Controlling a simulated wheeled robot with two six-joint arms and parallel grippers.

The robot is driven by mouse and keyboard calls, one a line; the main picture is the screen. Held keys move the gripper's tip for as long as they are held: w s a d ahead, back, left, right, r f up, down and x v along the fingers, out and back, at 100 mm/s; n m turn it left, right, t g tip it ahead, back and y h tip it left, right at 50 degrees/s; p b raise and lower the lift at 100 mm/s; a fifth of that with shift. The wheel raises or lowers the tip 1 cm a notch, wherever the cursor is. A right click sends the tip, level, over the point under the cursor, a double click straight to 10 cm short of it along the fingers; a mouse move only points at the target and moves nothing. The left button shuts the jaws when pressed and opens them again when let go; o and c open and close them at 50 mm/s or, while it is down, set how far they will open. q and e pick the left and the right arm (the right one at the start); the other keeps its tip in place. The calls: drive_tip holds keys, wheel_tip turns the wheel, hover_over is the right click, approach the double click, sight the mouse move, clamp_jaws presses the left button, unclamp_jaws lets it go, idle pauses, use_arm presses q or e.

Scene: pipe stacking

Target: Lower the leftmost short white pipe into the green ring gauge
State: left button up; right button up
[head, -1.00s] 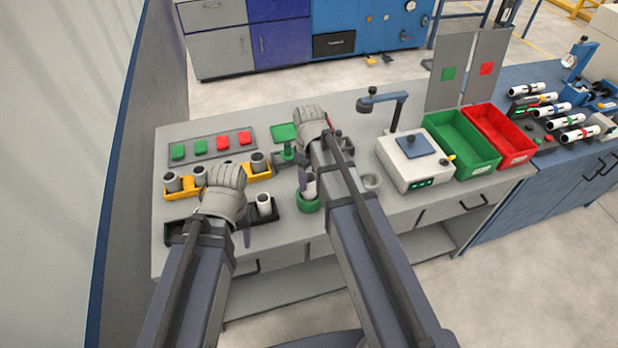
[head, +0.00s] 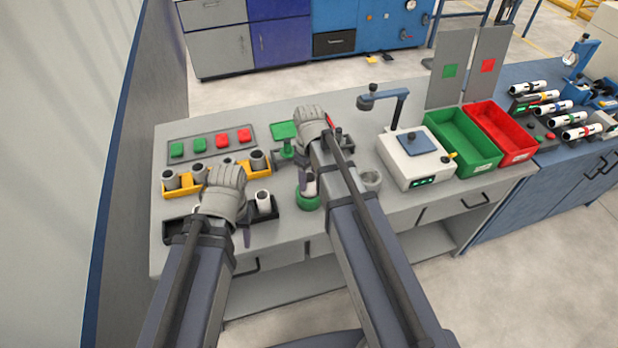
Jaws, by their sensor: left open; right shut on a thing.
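A short white pipe (head: 310,187) stands upright at the green ring gauge (head: 307,203), its lower end at or in the ring. My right gripper (head: 307,178) is shut on this pipe from above; its hand and forearm hide part of it. I cannot tell how deep the pipe sits. My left gripper (head: 243,232) is open over the black tray (head: 283,208) at the front left, beside another short white pipe (head: 264,203) standing in that tray. The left hand hides the middle of the tray.
A yellow tray (head: 184,190) with several grey-topped pipes lies behind the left hand. A grey ring (head: 371,180) stands right of my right forearm. A white scale (head: 412,160), a green bin (head: 462,143) and a red bin (head: 500,133) occupy the right side.

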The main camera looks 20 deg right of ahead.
drive_tip(key=o, duration=1.4)
drive_tip(key=shift+r, duration=0.1)
wheel_tip(320, 180, up, 8)
drive_tip(key=p, duration=0.8)
drive_tip(key=shift+f, duration=0.2)
